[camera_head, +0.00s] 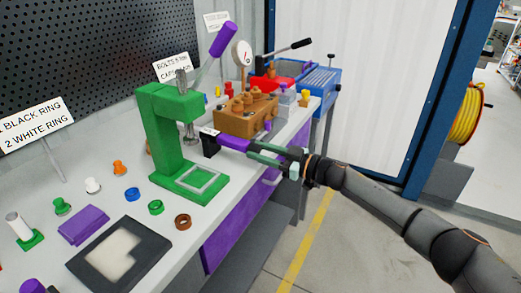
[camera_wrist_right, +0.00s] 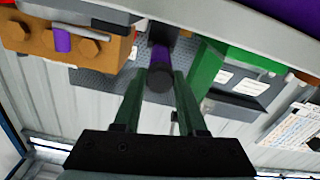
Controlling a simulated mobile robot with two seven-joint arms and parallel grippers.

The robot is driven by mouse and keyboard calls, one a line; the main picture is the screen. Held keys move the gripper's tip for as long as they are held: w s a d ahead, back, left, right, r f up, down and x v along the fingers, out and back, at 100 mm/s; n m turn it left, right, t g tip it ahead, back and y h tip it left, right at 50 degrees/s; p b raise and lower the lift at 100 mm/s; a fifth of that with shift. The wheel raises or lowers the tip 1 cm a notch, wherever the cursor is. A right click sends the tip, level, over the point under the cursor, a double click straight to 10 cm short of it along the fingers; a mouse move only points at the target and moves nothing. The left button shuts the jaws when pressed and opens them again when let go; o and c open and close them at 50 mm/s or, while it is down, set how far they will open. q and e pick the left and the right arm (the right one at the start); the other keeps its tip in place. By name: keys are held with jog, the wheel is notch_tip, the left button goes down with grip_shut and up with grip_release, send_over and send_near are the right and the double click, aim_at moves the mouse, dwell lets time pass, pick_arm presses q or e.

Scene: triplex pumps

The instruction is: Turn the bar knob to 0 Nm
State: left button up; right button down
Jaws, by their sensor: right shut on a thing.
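A purple bar (camera_head: 234,144), which looks like the bar knob, sticks out of a black block with a small white plate (camera_head: 210,132) at the bench's front edge. My right gripper (camera_head: 254,151) has its green fingers closed around the bar's outer end. In the right wrist view, the bar's dark round end (camera_wrist_right: 160,79) sits between the two fingers (camera_wrist_right: 161,88). Any scale or Nm reading is too small to read. My left gripper is not in view.
A green press (camera_head: 160,130) with a purple lever stands left of the bar. A brown block with fittings (camera_head: 246,115) sits behind it. Rings, pegs and a black tray (camera_head: 120,255) lie at the front left. The floor right of the bench is clear.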

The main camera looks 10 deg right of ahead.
jog(key=n, duration=0.6)
jog(key=shift+f, duration=0.1)
jog(key=n+b, duration=0.1)
jog(key=n, duration=0.2)
jog(key=shift+n, duration=0.4)
jog(key=shift+n+b, duration=0.4)
jog(key=shift+n, duration=1.1)
jog(key=shift+c, duration=2.3)
grip_release()
